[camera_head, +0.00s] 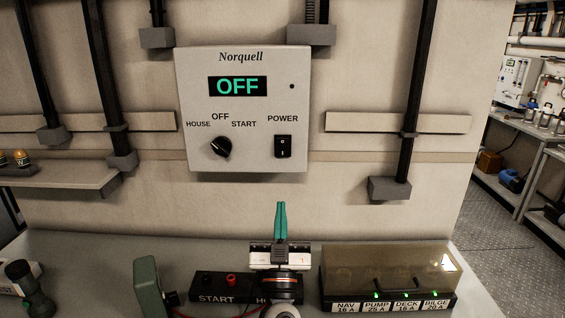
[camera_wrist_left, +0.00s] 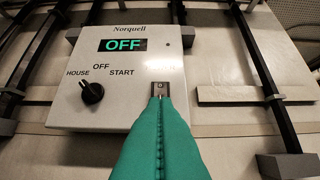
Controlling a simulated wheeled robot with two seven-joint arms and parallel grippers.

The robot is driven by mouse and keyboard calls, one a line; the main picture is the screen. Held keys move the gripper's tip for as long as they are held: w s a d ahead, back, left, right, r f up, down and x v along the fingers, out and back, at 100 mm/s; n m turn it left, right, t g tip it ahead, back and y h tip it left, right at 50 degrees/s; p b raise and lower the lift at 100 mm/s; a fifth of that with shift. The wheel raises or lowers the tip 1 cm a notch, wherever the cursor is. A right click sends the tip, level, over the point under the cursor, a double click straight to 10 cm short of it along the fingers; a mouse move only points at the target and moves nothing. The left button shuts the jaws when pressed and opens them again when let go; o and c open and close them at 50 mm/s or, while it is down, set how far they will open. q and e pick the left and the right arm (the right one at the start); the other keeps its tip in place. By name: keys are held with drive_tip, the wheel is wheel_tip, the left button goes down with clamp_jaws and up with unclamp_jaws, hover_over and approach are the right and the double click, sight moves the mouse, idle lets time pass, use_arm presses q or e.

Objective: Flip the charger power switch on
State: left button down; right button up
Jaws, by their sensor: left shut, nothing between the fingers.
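The charger (camera_head: 243,108) is a pale Norquell box on the wall, and its display (camera_head: 238,86) reads OFF. The black power switch (camera_head: 283,146) is under the POWER label at its lower right. A black rotary knob (camera_head: 220,147) sits to its left, under the OFF label. My left gripper (camera_head: 281,206) is shut and empty, its green fingers pointing up below the switch and apart from it in the head view. In the left wrist view the charger also shows (camera_wrist_left: 126,75), and the green fingertips (camera_wrist_left: 160,101) overlap the lower part of the switch (camera_wrist_left: 160,88). My right gripper is not in view.
A clear-lidded breaker box (camera_head: 390,270) stands at the right of the bench, and a black START/HOUSE terminal block (camera_head: 215,287) lies left of my gripper. A green object (camera_head: 148,285) stands further left. Dark vertical conduits (camera_head: 418,90) run along the wall. The wall below the charger is clear.

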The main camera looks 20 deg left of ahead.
sight(283, 151)
use_arm(q)
drive_tip(key=shift+w+a+f+p+x, duration=0.1)
drive_tip(key=shift+w+f+p+x, duration=0.2)
drive_tip(key=shift+x, duration=1.85)
drive_tip(key=shift+w+a+f+p+x, duration=0.15)
drive_tip(key=shift+f+p+x, duration=0.3)
drive_tip(key=shift+x, duration=1.65)
drive_tip(key=shift+w+d+f+p+x, duration=0.1)
drive_tip(key=shift+w+f+p+x, duration=0.2)
drive_tip(key=shift+x, duration=1.85)
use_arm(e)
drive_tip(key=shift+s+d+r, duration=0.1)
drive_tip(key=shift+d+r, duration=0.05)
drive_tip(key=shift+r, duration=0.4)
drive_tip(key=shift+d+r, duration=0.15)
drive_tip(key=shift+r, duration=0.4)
